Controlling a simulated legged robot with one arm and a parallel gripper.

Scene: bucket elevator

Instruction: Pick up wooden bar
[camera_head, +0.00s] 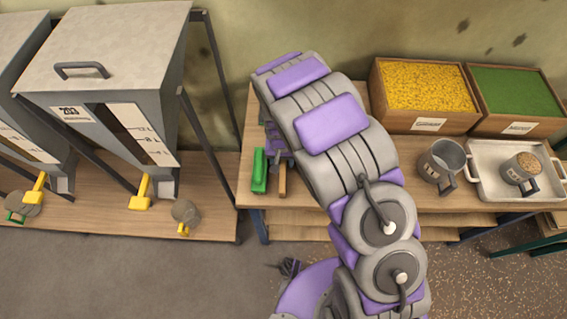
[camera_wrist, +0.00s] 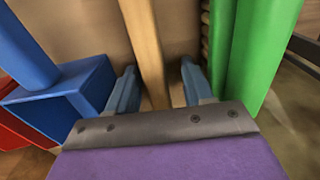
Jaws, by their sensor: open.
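The wooden bar (camera_wrist: 143,45) is a long, plain tan bar. In the wrist view it runs from the top edge down between the two fingers of my gripper (camera_wrist: 160,78). The fingers are open, one on each side of the bar, with a visible gap at both sides. In the head view the bar's near end (camera_head: 282,182) shows just below my gripper (camera_head: 278,158), at the table's front left part. The rest of the bar is hidden by my arm.
A green object (camera_wrist: 262,45) stands close right of my gripper in the wrist view; it also shows in the head view (camera_head: 259,172). A blue box-shaped object (camera_wrist: 65,95) and a red one (camera_wrist: 20,125) lie left. The table (camera_head: 460,196) holds crates, a mug and a tray at right.

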